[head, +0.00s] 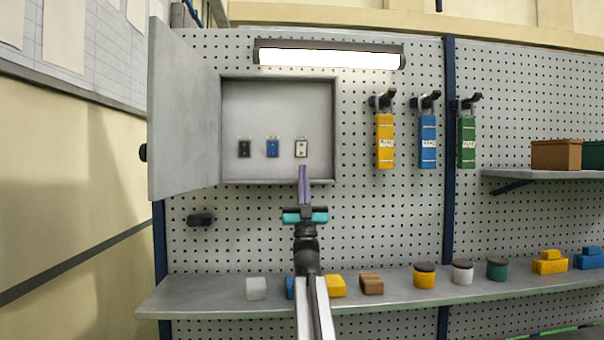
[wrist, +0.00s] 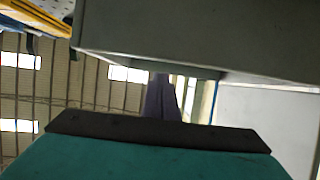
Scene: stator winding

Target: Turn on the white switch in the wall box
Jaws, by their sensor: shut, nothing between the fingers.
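The grey wall box (head: 280,100) stands open on the pegboard, its door (head: 180,110) swung out to the left. Inside, in a row, are a black switch (head: 244,148), a blue switch (head: 272,147) and the white switch (head: 301,148) on the right. My gripper (head: 304,170) points up in front of the box's lower edge, its purple fingers shut and empty. In the head view the fingertips are just below the white switch; whether they touch it I cannot tell. In the wrist view the shut fingers (wrist: 162,98) show beneath a grey surface, and no switch is visible.
A lamp (head: 328,55) is above the box. Yellow (head: 384,140), blue (head: 427,140) and green (head: 466,142) padlock-like tags hang at right. A shelf (head: 200,295) below carries several blocks and lidded jars. The pegboard between box and tags is clear.

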